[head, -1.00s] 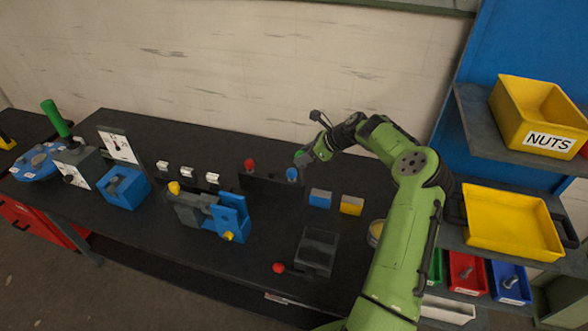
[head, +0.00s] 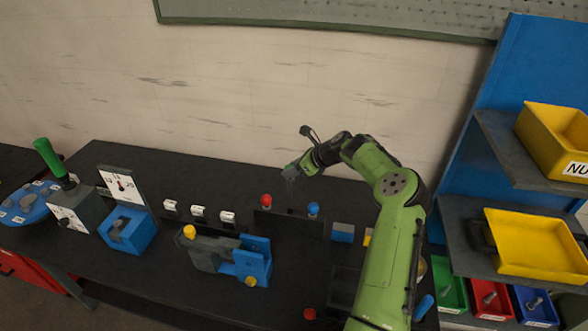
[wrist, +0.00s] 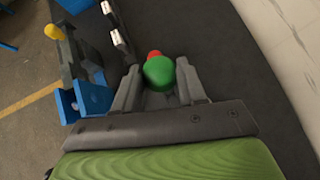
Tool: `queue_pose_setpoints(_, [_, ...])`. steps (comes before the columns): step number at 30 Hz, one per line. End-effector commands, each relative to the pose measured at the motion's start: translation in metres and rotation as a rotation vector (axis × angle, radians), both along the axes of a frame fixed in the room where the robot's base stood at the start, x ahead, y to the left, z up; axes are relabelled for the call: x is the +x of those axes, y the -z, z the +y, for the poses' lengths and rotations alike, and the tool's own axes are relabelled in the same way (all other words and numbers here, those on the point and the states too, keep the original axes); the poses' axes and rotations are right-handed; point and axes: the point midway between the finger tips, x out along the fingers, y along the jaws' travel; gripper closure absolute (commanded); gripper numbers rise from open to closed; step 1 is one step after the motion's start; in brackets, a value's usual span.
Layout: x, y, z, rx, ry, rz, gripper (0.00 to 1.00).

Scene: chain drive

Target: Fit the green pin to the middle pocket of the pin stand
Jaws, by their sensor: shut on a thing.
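The pin stand (head: 275,223) is a dark upright block on the bench in the head view. A red pin (head: 266,201) stands at its left end and a blue pin (head: 313,209) at its right end. My gripper (head: 290,185) is above the stand, between these two pins. In the wrist view my gripper (wrist: 159,85) is shut on the green pin (wrist: 159,71), whose round head shows between the fingers. The red pin's head (wrist: 154,53) shows just beyond it. The green pin's lower end and the middle pocket are hidden, so I cannot tell whether they touch.
A blue-and-grey fixture with yellow knobs (head: 257,262) stands left of the stand. Several white-topped blocks (head: 198,212) are behind it. A blue-and-grey block (head: 342,233) is right of the stand. Yellow bins (head: 525,245) are on the right-hand shelves.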

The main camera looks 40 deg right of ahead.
Motion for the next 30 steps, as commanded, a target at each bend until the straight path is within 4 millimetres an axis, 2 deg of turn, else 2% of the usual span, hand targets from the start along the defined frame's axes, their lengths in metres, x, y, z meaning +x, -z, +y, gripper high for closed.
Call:
queue_pose_setpoints(16, [0.000,-0.004,0.000,0.001,0.001,0.002,1.00])
queue_pose_setpoints(30, [0.000,0.051,0.000,0.000,0.001,0.002,1.00])
